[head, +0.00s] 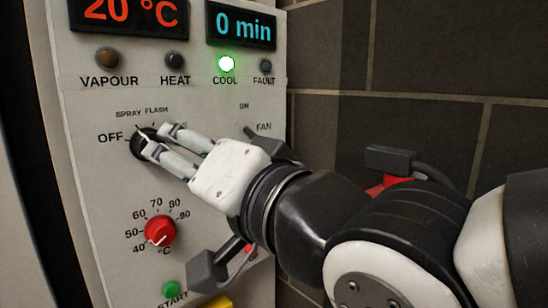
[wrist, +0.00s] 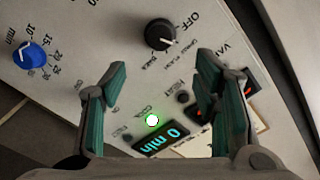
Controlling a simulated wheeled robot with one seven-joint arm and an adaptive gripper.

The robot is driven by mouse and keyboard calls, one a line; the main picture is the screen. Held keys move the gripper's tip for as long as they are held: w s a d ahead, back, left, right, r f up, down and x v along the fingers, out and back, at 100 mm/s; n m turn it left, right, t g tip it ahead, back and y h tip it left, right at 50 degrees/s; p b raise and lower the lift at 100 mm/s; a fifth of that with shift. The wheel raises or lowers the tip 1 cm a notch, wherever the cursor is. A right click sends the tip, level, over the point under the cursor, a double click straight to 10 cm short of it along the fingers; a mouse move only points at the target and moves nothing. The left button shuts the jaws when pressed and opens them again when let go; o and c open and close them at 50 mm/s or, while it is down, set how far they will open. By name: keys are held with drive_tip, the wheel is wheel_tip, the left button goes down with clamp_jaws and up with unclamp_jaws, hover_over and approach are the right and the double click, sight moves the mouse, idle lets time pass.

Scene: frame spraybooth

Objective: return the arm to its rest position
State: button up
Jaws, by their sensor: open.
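My gripper (head: 156,139) is in front of the grey control panel (head: 100,190), its fingertips close to the black selector knob (head: 138,146). The fingers partly cover this knob in the head view. In the wrist view, my gripper (wrist: 162,72) is open with two teal-padded fingers and nothing between them. The black knob (wrist: 160,33) lies beyond the fingertips there and looks apart from them. My arm is stretched out from the right side of the head view. Whether a fingertip touches the knob in the head view is hard to tell.
A red temperature knob (head: 160,230) and green start button (head: 171,288) are below the fingers. The green COOL lamp (head: 227,64) is lit; displays read 20 °C (head: 130,12) and 0 min (head: 242,25). A blue knob (wrist: 28,54) shows at the wrist view's left. A dark tiled wall (head: 420,55) stands right.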

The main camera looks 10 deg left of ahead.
drive_tip(key=w+d+f+m+g+h+p, duration=0.15)
drive_tip(key=d+f+h, duration=0.3)
drive_tip(key=d, duration=0.55)
drive_tip(key=d+f+h+p, duration=0.35)
drive_tip(key=d+h, duration=0.25)
drive_tip(key=d, duration=0.5)
drive_tip(key=s+d+f+g+h+p, duration=0.1)
drive_tip(key=s+d+f+g, duration=0.1)
drive_tip(key=s+d, duration=0.3)
drive_tip(key=s+d+f+g+h+p, duration=0.1)
drive_tip(key=s+d+g, duration=0.3)
drive_tip(key=s, duration=0.5)
drive_tip(key=d+f+h, duration=0.1)
drive_tip(key=d, duration=0.1)
drive_tip(key=shift+s+d+f, duration=0.25)
drive_tip(key=shift+d+f, duration=0.05)
drive_tip(key=shift+f, duration=0.1)
drive_tip(key=shift+a+n, duration=0.1)
drive_tip(key=shift+n, duration=0.15)
